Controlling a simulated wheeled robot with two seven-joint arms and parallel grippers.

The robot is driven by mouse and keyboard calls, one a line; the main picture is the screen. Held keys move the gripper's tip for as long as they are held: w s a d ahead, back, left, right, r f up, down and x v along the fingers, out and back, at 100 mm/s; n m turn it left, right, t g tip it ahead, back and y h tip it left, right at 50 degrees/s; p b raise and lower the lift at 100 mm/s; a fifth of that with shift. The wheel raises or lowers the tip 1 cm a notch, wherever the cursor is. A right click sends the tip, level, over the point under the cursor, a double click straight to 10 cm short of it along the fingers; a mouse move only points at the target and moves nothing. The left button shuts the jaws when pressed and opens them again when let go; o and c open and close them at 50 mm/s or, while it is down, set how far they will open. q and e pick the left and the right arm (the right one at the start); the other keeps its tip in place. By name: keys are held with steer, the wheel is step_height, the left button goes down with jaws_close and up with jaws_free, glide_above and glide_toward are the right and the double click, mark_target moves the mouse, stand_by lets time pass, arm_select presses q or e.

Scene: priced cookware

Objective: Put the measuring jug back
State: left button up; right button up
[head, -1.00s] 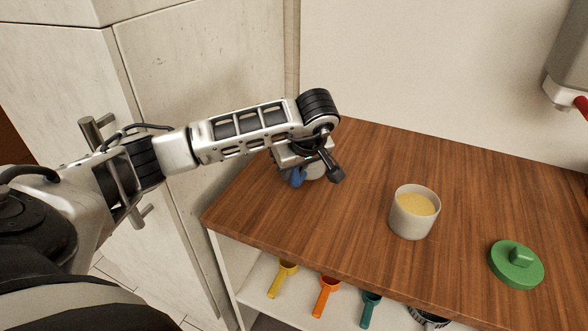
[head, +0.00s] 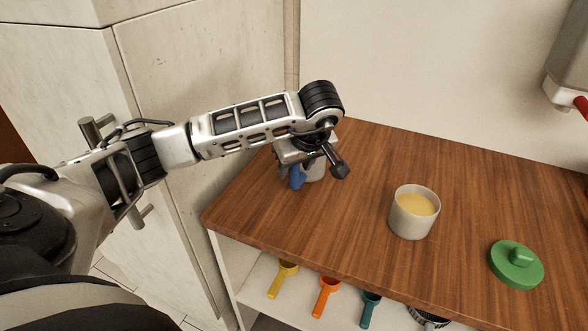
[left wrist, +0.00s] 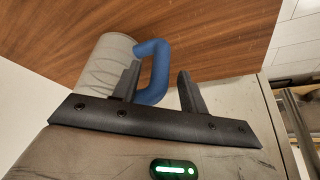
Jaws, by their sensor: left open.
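The measuring jug is a pale grey cup (left wrist: 100,70) with a blue handle (left wrist: 158,70), on the wooden counter. In the head view the jug (head: 315,172) is at the counter's left end, mostly hidden under my left gripper (head: 308,156). In the left wrist view my left gripper (left wrist: 161,72) is open. The blue handle shows between its two dark fingers, and the near finger overlaps the jug's side. I see no grip on the handle. My right gripper is not in view.
A light grey pot with yellow contents (head: 414,212) stands mid-counter, with a green knobbed lid (head: 516,264) to its right. Yellow (head: 283,279), orange (head: 326,295) and teal (head: 370,308) scoops are on the shelf below. The wooden counter (head: 350,220) is bare between jug and pot.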

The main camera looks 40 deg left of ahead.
arm_select(q)
steer(key=p+v, duration=0.1)
steer(key=v, duration=0.8)
steer(key=shift+r+p, duration=0.3)
steer(key=shift+s+d, duration=0.1)
